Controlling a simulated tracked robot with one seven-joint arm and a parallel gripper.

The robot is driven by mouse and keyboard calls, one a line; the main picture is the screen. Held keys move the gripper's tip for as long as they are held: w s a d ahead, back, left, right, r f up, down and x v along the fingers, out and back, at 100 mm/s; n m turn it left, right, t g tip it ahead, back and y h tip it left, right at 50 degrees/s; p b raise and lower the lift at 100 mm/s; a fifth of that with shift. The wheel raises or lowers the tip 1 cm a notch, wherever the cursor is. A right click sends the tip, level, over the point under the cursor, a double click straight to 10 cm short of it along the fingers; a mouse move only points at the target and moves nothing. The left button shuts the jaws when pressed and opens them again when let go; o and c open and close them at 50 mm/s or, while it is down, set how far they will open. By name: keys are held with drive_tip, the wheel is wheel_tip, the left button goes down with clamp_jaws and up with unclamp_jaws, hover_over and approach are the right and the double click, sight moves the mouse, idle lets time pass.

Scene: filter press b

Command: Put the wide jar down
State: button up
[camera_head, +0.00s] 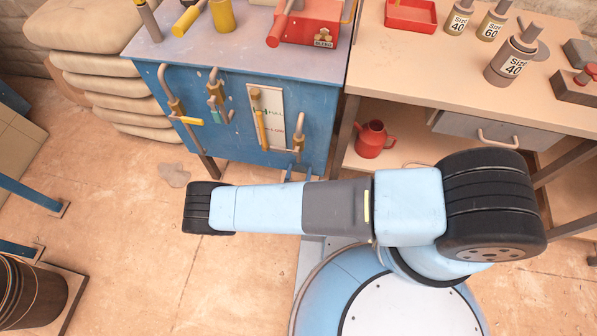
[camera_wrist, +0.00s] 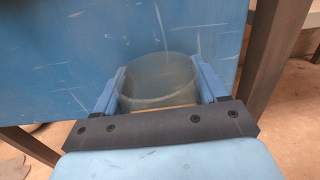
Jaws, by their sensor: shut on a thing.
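The wide jar (camera_wrist: 160,82) shows in the wrist view as a translucent, round, open-topped vessel. My gripper (camera_wrist: 158,78) is shut on it, with one blue finger on each side of its wall. The jar is in front of the scratched blue panel of a cabinet. Its lower part is hidden by the dark gripper bar, so I cannot tell whether it touches anything below. In the head view my arm reaches left above the floor, and neither the jar nor the gripper can be made out.
The blue cabinet (camera_head: 235,115) carries several levers and a red box (camera_head: 312,22) on top. A wooden workbench (camera_head: 415,60) at right holds a red tray (camera_head: 411,14) and labelled bottles. A red can (camera_head: 374,139) sits on its lower shelf. Sacks (camera_head: 90,60) are stacked left; floor between is open.

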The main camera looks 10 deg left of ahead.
drive_tip(key=o, duration=1.1)
drive_tip(key=shift+o, duration=0.2)
drive_tip(key=s, duration=1.2)
drive_tip(key=shift+a, duration=0.45)
